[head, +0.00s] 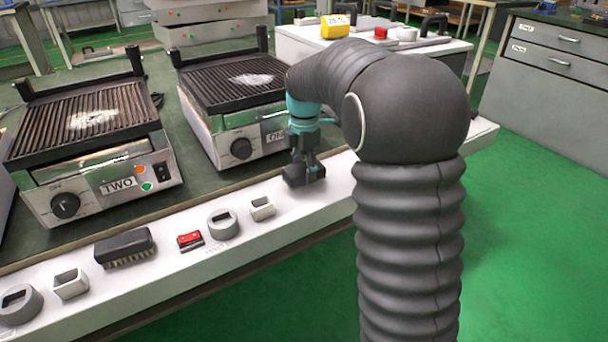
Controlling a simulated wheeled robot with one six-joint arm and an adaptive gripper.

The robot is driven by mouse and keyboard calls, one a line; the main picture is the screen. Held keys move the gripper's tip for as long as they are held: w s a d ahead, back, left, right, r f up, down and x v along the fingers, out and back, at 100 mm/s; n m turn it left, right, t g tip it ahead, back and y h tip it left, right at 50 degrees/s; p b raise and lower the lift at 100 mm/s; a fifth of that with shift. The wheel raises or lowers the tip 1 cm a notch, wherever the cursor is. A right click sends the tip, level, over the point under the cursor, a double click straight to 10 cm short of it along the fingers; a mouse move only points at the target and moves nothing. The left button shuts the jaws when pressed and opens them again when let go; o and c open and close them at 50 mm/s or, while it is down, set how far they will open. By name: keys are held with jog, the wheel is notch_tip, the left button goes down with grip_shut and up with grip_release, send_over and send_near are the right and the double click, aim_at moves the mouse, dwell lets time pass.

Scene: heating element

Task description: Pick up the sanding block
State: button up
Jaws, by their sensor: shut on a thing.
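My gripper (304,178) is low over the right part of the white ledge (330,205), in front of the right-hand grill. It points down and is shut on a dark thing at its fingertips, which I take to be the sanding block. The fingers and the thing are both dark, so its outline is hard to tell apart. I cannot tell whether it still touches the ledge. No other sanding block shows clearly on the ledge.
Along the ledge to the left lie a square grey holder (262,208), a round grey holder (223,223), a red switch (190,240) and a black brush (125,247). Grill TWO (90,150) and another grill (230,100) stand behind the ledge. Green floor is free at right.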

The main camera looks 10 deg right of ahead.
notch_tip(320, 180, up, 2)
jog(key=shift+r, duration=0.1)
jog(key=s+d+r, duration=0.5)
jog(key=d+r, duration=0.1)
jog(key=d, duration=0.4)
jog(key=shift+s+d+r, duration=0.15)
jog(key=shift+d+r, duration=0.05)
jog(key=o, duration=0.5)
jog(key=shift+c, duration=1.4)
jog(key=shift+a, duration=0.1)
